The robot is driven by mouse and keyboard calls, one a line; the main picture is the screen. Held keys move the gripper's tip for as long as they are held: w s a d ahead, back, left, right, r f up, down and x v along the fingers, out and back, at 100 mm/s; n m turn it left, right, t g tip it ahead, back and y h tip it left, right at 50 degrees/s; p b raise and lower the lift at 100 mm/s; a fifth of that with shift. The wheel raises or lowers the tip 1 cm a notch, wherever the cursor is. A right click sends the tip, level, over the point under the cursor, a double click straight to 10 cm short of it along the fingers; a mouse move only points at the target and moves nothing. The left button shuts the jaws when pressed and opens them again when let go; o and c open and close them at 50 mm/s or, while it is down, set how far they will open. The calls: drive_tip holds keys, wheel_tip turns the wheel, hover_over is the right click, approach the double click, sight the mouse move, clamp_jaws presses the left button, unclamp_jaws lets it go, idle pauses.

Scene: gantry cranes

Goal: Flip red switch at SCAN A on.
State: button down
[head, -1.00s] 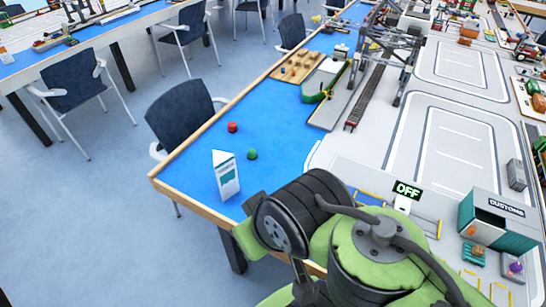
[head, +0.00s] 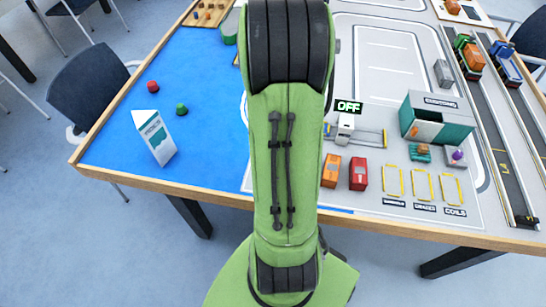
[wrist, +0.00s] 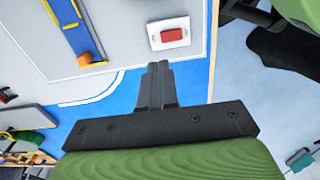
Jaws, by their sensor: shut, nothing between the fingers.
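In the wrist view, a red rocker switch (wrist: 173,34) sits on a white plate on the light grey board, near the board's edge. My gripper (wrist: 158,66) is shut and empty, its fingertips a little short of the plate in the picture and apart from it. In the head view, a sign reading OFF (head: 348,106) stands above a small white device (head: 345,127) at a yellow-railed track. My arm covers the middle of the head view and hides my gripper there; I cannot make out the red switch or a SCAN A label.
An orange block (head: 331,170) and a red block (head: 358,174) stand on the board right of my arm. A teal customs shed (head: 437,120) is farther right. The blue table part (head: 205,80) holds a white folded card (head: 154,137) and two small knobs.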

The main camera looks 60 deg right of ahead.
drive_tip(key=shift+r, duration=0.1)
wheel_tip(320, 180, down, 14)
drive_tip(key=b, duration=0.4)
drive_tip(key=shift+w, duration=0.1)
idle(0.4)
drive_tip(key=shift+a, duration=0.1)
drive_tip(key=shift+s+a+r, duration=0.3)
drive_tip(key=shift+a, duration=0.3)
drive_tip(key=shift+w+r+p, duration=0.1)
drive_tip(key=shift+r+p, duration=0.15)
drive_tip(key=shift+p, duration=0.1)
wheel_tip(320, 180, up, 13)
drive_tip(key=d+p, duration=0.1)
drive_tip(key=p, duration=0.4)
drive_tip(key=shift+w+d+r, duration=0.15)
drive_tip(key=shift+w+d, duration=0.2)
drive_tip(key=shift+d, duration=0.05)
